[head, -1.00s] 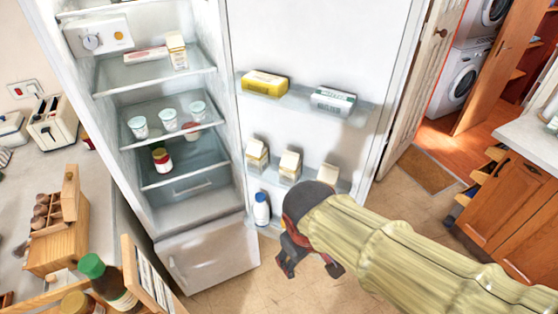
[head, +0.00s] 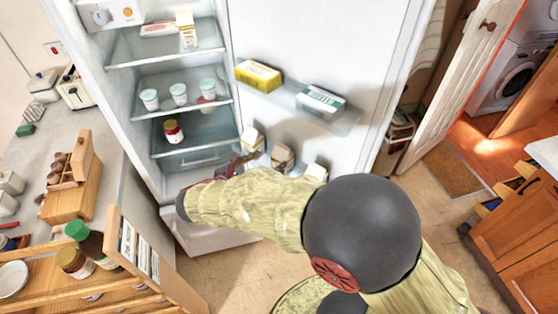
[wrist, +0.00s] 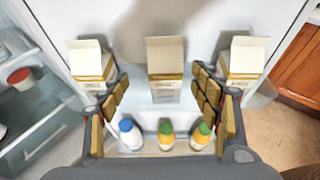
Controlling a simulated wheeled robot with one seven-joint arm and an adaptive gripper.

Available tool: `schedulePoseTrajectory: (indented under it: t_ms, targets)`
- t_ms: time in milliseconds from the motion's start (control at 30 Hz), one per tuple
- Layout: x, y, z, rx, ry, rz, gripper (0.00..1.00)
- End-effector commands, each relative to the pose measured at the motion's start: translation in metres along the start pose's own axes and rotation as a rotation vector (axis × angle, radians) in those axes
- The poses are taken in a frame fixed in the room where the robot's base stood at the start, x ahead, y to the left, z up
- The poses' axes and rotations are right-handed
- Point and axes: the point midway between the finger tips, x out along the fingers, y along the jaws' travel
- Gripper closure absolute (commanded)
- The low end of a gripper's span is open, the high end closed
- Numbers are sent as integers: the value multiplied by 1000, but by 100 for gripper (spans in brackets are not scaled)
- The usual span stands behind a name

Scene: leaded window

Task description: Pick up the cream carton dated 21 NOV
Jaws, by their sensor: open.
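Three cream cartons with gabled tops stand in a row on the fridge door shelf. In the wrist view they are the left carton (wrist: 91,62), the middle carton (wrist: 165,60) and the right carton (wrist: 243,60). The head view also shows the left (head: 252,139), middle (head: 282,157) and right (head: 316,171) ones, partly hidden by my arm. No date is legible. My gripper (wrist: 160,74) is open, its padded fingers on either side of the middle carton's line. I cannot tell whether it touches. Another similar carton (head: 186,33) stands on the top fridge shelf.
A yellow pack (head: 258,75) and a white-green pack (head: 320,101) lie on the upper door shelf. The side cartons stand close outside my fingers.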

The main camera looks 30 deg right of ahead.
Motion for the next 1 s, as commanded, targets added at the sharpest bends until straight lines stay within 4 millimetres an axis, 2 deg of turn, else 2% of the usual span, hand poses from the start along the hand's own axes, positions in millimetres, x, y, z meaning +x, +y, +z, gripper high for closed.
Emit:
schedulePoseTrajectory:
  t_ms: [333,600,900,1000]
  targets:
    - [35,-4,-1,0,3,-3,36]
    - [71,-8,-1,-1,3,-3,36]
    - [76,-8,-1,-1,3,-2,36]
    - [76,-8,-1,-1,3,-2,41]
